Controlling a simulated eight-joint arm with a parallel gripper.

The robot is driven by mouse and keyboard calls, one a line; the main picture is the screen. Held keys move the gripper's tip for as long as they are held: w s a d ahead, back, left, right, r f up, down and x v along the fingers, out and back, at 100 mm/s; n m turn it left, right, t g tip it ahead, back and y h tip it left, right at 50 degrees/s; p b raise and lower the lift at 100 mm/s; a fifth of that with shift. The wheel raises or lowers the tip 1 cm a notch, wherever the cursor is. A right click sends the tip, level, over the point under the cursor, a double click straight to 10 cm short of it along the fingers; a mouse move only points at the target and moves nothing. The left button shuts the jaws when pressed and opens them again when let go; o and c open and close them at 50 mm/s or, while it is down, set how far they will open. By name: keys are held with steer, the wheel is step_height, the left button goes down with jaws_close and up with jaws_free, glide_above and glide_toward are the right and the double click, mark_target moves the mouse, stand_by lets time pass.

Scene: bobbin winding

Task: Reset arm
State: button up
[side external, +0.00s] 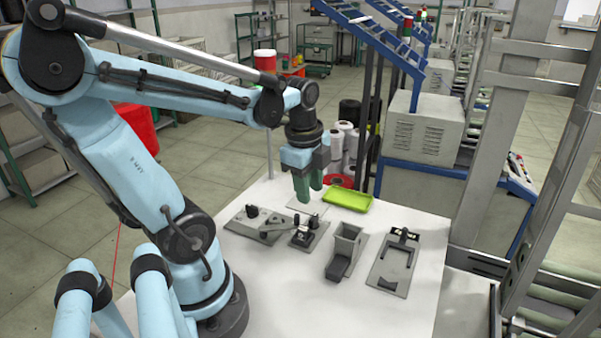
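The grey winding fixture (259,221) with dark knobs lies on the table in front of and below my gripper. A second small grey plate (308,233) with dark posts sits at its right end. My gripper appears apart from both.
A grey hopper-like box (346,250) and a flat grey fixture (395,266) stand to the right. The table's (330,310) front is clear.

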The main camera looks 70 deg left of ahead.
steer(key=w+d+n+t, duration=0.1)
steer(key=d+n, duration=0.2)
steer(key=w+d+r+n+t, duration=0.1)
steer(key=d+n+t, duration=0.1)
steer(key=d+n, duration=0.1)
steer(key=w+d+n+t, duration=0.2)
steer(key=d+n, duration=0.2)
steer(key=shift+r, duration=0.35)
steer(key=shift+w+d+r+n+t+h, duration=0.1)
steer(key=shift+d+r+n+t+h, duration=0.15)
steer(key=shift+d+n+t, duration=0.5)
